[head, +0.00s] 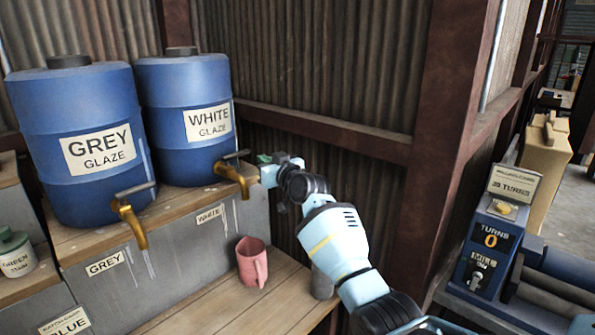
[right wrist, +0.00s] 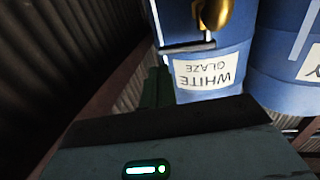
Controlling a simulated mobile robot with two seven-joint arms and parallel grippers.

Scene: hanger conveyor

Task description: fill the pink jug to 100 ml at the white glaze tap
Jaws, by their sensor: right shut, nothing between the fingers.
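The pink jug (head: 250,263) stands upright on the lower wooden shelf, below the brass white glaze tap (head: 232,175). The tap also shows in the right wrist view (right wrist: 212,16). I see no stream between tap and jug; the jug's level cannot be read. The tap's dark lever (head: 238,155) sits on top of it. The blue WHITE GLAZE drum (head: 178,150) stands behind the tap. My right gripper (head: 263,160) is shut and empty, just right of the lever; I cannot tell whether they touch. Its fingers show in the right wrist view (right wrist: 157,88). My left gripper is out of view.
A GREY GLAZE drum (head: 70,110) with its own brass tap (head: 130,222) stands to the left. A grey cylinder (head: 322,284) stands right of the jug, partly behind my right arm. The shelf front is clear.

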